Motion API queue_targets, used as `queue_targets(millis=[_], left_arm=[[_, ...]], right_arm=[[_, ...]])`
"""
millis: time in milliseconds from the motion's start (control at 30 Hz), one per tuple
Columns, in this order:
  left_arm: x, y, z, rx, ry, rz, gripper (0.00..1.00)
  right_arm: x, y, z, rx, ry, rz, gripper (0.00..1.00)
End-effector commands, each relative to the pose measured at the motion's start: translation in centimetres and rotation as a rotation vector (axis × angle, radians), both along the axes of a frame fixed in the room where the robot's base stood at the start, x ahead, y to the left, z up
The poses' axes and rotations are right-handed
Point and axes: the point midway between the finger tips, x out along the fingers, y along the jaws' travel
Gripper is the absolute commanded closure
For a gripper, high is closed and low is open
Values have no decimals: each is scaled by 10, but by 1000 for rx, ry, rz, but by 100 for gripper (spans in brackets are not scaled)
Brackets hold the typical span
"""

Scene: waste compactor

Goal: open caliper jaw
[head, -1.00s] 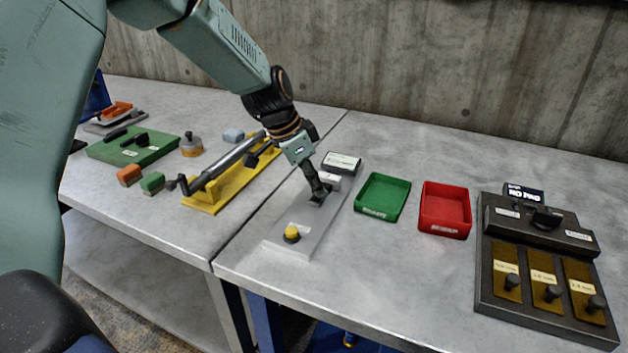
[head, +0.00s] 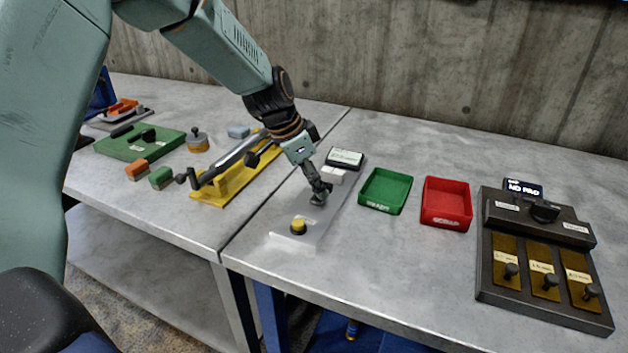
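The caliper is a light grey plate (head: 283,237) on the right-hand table, with a yellow button (head: 298,226) at its near end. White jaw blocks (head: 333,176) stand near its far end, in front of a small display box (head: 345,158). My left gripper (head: 320,198) reaches down over the middle of the plate, just on the near side of the white blocks. Its fingertips look close together, but they are small and dark. I cannot tell whether they touch the blocks or hold anything. My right gripper is not in view.
A green tray (head: 362,202) and a red tray (head: 425,218) stand to the right of the caliper. A black panel (head: 487,270) with several knobs is farther right. A yellow fixture (head: 208,199) with a grey lever is on the left table. Clear tabletop lies in front of the trays.

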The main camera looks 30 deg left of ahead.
Motion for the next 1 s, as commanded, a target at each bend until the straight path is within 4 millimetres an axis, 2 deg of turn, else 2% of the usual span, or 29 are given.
queue_targets(millis=[367, 467, 800, 1000], left_arm=[[-2, 1, 5, -1, -3, 0, 56], [-5, 4, 17, -3, -5, 2, 56], [-24, 21, 80, -1, -6, 1, 56], [-32, 28, 104, -1, -3, 0, 56]], right_arm=[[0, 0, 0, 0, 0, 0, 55], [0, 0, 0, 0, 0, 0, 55], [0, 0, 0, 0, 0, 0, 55], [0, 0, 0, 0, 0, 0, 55]])
